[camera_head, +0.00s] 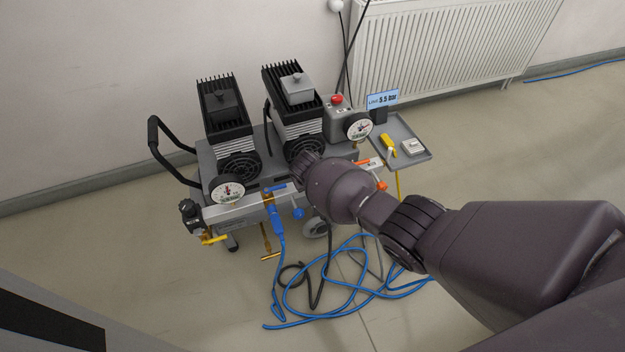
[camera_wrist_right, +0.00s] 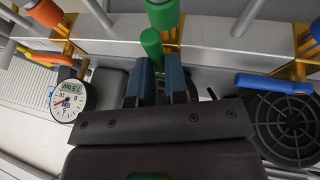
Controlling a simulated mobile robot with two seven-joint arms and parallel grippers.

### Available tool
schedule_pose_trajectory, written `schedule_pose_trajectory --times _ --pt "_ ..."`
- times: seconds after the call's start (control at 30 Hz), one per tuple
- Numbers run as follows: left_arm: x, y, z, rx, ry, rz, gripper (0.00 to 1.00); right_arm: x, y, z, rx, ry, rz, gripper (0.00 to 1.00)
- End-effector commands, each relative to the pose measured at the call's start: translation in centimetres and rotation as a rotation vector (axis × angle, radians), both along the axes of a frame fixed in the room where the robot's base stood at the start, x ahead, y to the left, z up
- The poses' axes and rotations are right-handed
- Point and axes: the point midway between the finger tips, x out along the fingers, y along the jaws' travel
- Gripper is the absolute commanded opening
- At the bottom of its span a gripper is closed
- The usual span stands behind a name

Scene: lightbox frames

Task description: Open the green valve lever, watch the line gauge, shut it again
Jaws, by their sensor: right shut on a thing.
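The green valve lever (camera_wrist_right: 152,45) shows in the right wrist view, its end between the fingers of my right gripper (camera_wrist_right: 161,80), which is shut on it. In the head view my right wrist covers this lever and the gripper, so the lever's angle is hard to judge. A round white gauge (camera_wrist_right: 68,100) is left of the gripper in the wrist view; its small print is unclear. In the head view one gauge (camera_head: 358,126) is at the machine's right and another (camera_head: 227,191) at its left front. I cannot tell which is the line gauge. My left gripper is not in view.
A blue lever (camera_wrist_right: 272,83) and an orange lever (camera_wrist_right: 40,55) flank the green one. A blue sign (camera_head: 383,99) reads 5.5 bar. A side tray (camera_head: 422,151) holds a yellow item. Blue hose (camera_head: 345,308) loops on the floor. A radiator (camera_head: 440,45) stands behind.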

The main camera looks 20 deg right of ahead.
Motion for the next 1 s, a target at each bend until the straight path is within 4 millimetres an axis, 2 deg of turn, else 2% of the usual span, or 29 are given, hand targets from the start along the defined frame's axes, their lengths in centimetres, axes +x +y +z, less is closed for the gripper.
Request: schedule_pose_trajectory --times 0.37,0.4,0.57,0.87,1.0 --pt "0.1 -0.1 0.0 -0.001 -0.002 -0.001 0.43 -0.1 0.1 -0.1 0.001 0.002 -0.004 0.0" --pt "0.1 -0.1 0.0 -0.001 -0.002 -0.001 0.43 -0.1 0.1 -0.1 0.001 0.002 -0.004 0.15" --pt "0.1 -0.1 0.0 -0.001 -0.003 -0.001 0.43 0.0 0.1 -0.1 0.001 0.001 -0.004 0.39" --pt "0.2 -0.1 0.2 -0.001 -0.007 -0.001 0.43 0.0 0.1 0.2 0.001 -0.001 -0.004 0.39" --pt "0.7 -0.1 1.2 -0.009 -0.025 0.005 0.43 -0.2 0.3 1.6 0.0 -0.008 -0.003 0.39"
